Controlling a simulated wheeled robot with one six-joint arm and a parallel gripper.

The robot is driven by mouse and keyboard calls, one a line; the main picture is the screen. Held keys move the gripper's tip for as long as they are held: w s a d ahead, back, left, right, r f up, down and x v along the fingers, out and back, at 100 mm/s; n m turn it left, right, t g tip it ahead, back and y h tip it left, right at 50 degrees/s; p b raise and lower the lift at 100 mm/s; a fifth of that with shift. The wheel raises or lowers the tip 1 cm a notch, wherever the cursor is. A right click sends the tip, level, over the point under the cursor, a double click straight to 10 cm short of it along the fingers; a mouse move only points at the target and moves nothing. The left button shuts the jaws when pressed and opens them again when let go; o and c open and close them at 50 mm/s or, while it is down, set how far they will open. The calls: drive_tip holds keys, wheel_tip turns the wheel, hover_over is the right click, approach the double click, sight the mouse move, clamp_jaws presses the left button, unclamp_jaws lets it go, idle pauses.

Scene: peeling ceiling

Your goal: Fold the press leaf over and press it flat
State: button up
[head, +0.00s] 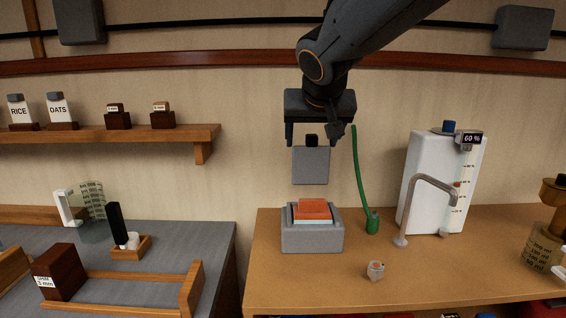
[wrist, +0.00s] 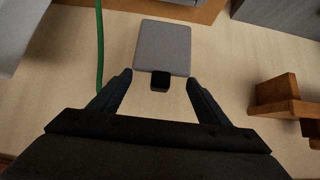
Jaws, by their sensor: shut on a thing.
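The press leaf (head: 311,166) is a flat grey square plate with a black tab (head: 311,140) on its upper edge. It stands upright above the grey press base (head: 312,238), which holds an orange block (head: 313,210) over a pale layer. A gap shows between leaf and base; no hinge is visible. My gripper (head: 319,143) is over the leaf's top edge, shut on the tab. In the wrist view, the leaf (wrist: 163,45) lies beyond my fingertips (wrist: 158,79), with the tab (wrist: 160,82) between them; the exact finger contact is hard to see.
A green curved rod (head: 359,175) rises just right of the press. A white dispenser (head: 438,180) with a grey spout (head: 407,205) stands farther right. A small cup (head: 376,270) is in front. A wooden shelf (head: 110,136) with jars is at left. The counter's front left is clear.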

drive_tip(key=shift+s+f+t+b, duration=0.25)
drive_tip(key=shift+s+t+b, duration=0.3)
drive_tip(key=shift+b, duration=2.1)
drive_tip(key=shift+s+r, duration=0.1)
drive_tip(key=shift+o, duration=1.4)
drive_tip(key=shift+s+b, duration=0.6)
drive_tip(key=shift+s, duration=0.25)
drive_tip(key=shift+s+p, duration=0.65)
drive_tip(key=shift+p, duration=0.55)
drive_tip(key=shift+s+f, duration=0.15)
drive_tip(key=shift+f, duration=0.1)
